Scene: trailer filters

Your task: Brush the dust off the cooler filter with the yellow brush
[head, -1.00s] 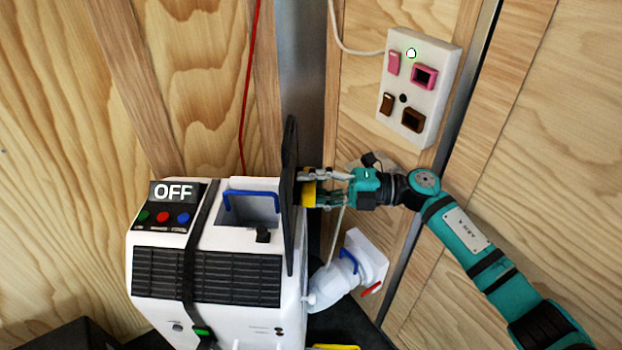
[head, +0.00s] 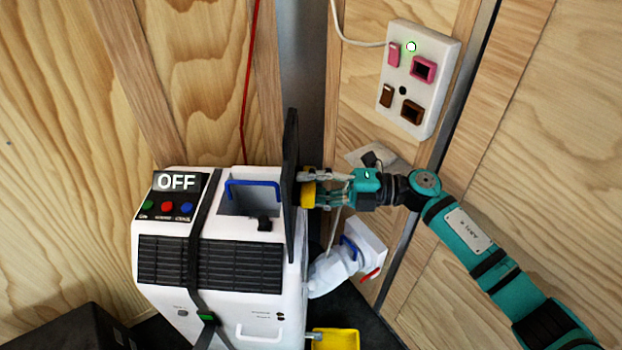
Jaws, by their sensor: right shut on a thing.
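My right gripper (head: 325,189) comes in from the right and is shut on a yellow thing (head: 308,194), which looks like the yellow brush. The yellow part sits against, or very close to, the right face of a thin dark upright panel (head: 290,190); I cannot tell whether they touch. The panel is seen nearly edge-on at the right side of the white cooler (head: 220,318) and may be its filter. Any dust on its face is hidden. The cooler's display reads OFF (head: 176,182). My left gripper is not in view.
A white duct piece with a blue handle (head: 350,260) is right of the cooler, below my right gripper. A yellow tray-like thing (head: 338,340) lies low in front. A white socket box (head: 418,80) is on the wooden wall. A dark box (head: 75,330) stands lower left.

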